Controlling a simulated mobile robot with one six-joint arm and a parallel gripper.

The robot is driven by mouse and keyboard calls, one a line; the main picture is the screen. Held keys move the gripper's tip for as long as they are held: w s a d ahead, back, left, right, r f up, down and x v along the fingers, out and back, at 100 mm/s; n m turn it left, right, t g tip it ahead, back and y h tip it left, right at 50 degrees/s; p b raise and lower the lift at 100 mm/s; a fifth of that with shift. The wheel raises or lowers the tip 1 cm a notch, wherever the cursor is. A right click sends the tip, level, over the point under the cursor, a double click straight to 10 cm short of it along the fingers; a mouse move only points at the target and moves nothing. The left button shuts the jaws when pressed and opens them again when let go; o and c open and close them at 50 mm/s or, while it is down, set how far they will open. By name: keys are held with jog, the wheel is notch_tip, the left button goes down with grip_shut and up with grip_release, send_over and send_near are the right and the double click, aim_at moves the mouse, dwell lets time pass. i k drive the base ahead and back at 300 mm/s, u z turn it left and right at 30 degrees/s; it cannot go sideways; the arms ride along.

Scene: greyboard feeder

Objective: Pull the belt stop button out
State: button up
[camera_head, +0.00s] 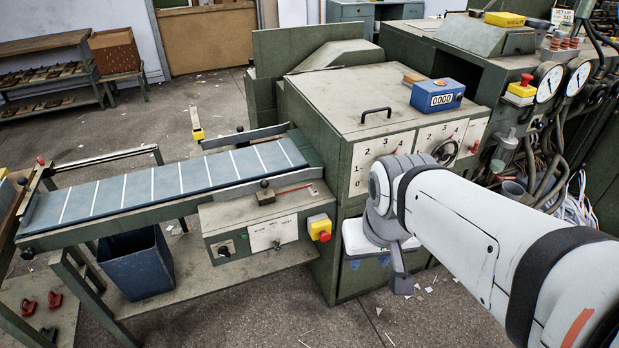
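The belt stop button appears to be the red button (324,237) on a small yellow box (320,226). That box sits at the right end of the grey-green control box (262,230) under the belt. Whether the button is pushed in or out is too small to tell. My arm reaches in from the lower right. My gripper (402,284) seems to be the grey part hanging below the wrist, right of the button and apart from it. Its fingers cannot be made out clearly, and nothing is seen held in it.
The belt (160,186) runs left from the green machine cabinet (345,110). Another red button (526,79) on a yellow box stands at the upper right, near gauges. A blue bin (136,262) stands under the belt. Floor in front of the control box is mostly clear.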

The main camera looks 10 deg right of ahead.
aim_at(325, 237)
jog(key=i, duration=0.85)
jog(key=z, duration=1)
jog(key=k, duration=1.7)
jog(key=u, duration=0.75)
jog(key=i, duration=1)
jog(key=u, duration=0.1)
